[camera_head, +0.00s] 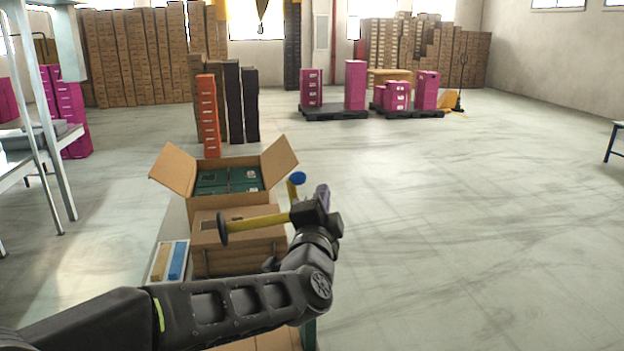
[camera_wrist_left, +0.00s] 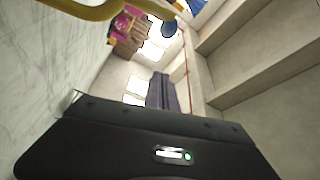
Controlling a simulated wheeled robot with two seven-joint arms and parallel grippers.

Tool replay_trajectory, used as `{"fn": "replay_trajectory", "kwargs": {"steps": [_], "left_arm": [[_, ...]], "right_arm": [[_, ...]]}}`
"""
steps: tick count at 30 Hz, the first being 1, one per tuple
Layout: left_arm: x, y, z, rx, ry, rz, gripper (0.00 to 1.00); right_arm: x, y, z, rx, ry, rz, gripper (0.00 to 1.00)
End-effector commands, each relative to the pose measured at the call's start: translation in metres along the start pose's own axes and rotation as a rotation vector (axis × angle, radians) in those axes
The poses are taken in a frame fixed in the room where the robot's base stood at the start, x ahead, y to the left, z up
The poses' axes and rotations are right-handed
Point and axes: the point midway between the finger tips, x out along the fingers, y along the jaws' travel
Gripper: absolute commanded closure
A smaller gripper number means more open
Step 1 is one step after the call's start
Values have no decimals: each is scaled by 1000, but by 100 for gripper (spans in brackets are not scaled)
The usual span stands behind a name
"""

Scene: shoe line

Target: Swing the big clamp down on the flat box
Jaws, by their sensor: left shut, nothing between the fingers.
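The big clamp (camera_head: 255,223) is a yellow bar with a dark round pad at its left end and a blue knob (camera_head: 297,178) at its right. Its bar lies nearly level across the view of the flat brown box (camera_head: 240,262); I cannot tell whether the pad touches the box. My left gripper (camera_head: 323,196) is shut and empty, beside the right end of the clamp, partly hiding where the bar ends. In the left wrist view the yellow bar (camera_wrist_left: 85,9) and the blue knob (camera_wrist_left: 169,28) show at the top edge. My right gripper is out of view.
An open carton (camera_head: 228,182) with green boxes stands just behind the flat box. A white tray (camera_head: 154,268) with tan and blue blocks is at its left. A metal rack (camera_head: 60,150) stands far left. The floor to the right is clear.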

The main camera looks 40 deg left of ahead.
Motion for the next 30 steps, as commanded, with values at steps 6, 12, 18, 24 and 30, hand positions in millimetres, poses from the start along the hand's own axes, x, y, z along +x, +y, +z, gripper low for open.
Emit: {"fn": "replay_trajectory", "kwargs": {"steps": [6, 12, 18, 24, 30], "left_arm": [[11, 0, 0, -1, -1, 2, 100], [40, -1, -1, 0, -1, 2, 100], [81, -1, -1, 2, -1, 2, 100], [96, -1, 16, 2, -3, 0, 100], [88, 0, 35, 0, -1, 1, 100]], "right_arm": [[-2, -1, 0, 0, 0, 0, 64], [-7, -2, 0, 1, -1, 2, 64], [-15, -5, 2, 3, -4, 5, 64], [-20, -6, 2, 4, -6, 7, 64], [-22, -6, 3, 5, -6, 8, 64]]}}
